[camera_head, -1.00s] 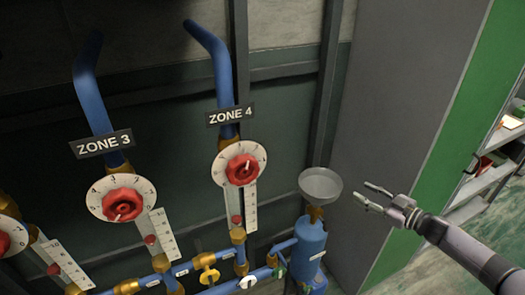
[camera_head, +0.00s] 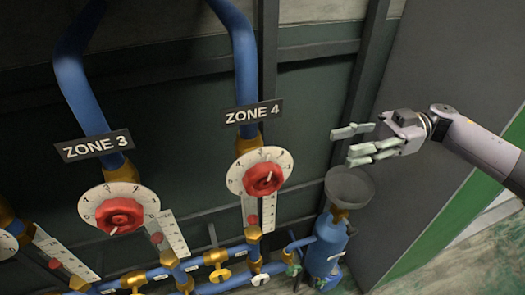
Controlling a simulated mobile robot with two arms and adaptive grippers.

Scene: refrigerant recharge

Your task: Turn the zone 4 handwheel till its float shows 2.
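The red zone 4 handwheel (camera_head: 263,180) sits on a round white dial (camera_head: 281,160) under the ZONE 4 label (camera_head: 253,112). A white line on the handwheel points up and slightly right; the dial numbers are too small to read surely. Below it, a small red float (camera_head: 252,219) shows on the narrow white scale (camera_head: 268,212); its marks are not legible. My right gripper (camera_head: 345,147) is open and empty, to the right of the handwheel, apart from it, fingers pointing left. My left gripper is not in view.
The red zone 3 handwheel (camera_head: 119,217) and its dial stand to the left. A blue tank (camera_head: 326,247) with a grey funnel (camera_head: 349,187) stands below my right gripper. Yellow valves (camera_head: 219,275) sit on the blue pipes below. No object shows between gripper and handwheel.

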